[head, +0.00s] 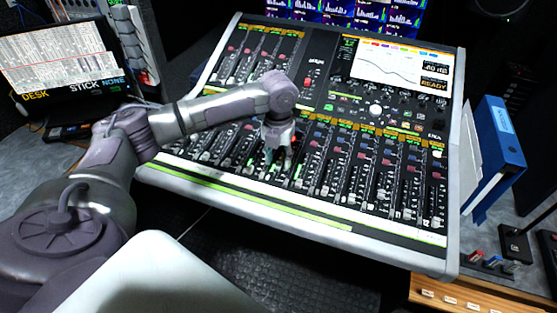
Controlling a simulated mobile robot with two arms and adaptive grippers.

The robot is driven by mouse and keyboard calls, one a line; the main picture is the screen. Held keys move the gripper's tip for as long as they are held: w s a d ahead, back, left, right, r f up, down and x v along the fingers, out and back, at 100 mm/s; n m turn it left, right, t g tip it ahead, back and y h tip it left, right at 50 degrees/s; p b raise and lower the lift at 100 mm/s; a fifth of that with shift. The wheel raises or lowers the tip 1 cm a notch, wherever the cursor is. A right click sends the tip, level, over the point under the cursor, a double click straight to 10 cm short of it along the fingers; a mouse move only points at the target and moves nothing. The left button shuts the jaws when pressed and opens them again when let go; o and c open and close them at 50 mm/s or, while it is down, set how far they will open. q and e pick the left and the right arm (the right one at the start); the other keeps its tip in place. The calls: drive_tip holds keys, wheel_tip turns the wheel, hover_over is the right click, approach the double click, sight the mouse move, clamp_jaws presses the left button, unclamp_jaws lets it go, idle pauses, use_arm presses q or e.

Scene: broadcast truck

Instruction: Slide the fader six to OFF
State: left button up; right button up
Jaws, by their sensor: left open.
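The mixing console (330,228) fills the middle of the head view, with a light grey frame and rows of faders on a black face. My left arm reaches in from the left over it. My left gripper (278,155) points down at the lower fader bank, left of its middle, and is open. The fingers hide part of the faders there. I cannot read the fader numbers or the OFF mark, so I cannot tell which one is fader six. I also cannot tell whether the fingers touch a cap. My right gripper is not in view.
A screen (402,65) sits at the console's upper right. Monitors (340,12) stand behind it. A blue binder (498,150) stands right of the console. A laptop-like display (65,65) is at the left. The lower fader bank's right half is clear of my arm.

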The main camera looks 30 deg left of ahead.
use_arm(q)
drive_tip(key=shift+f, duration=0.65)
clamp_jaws()
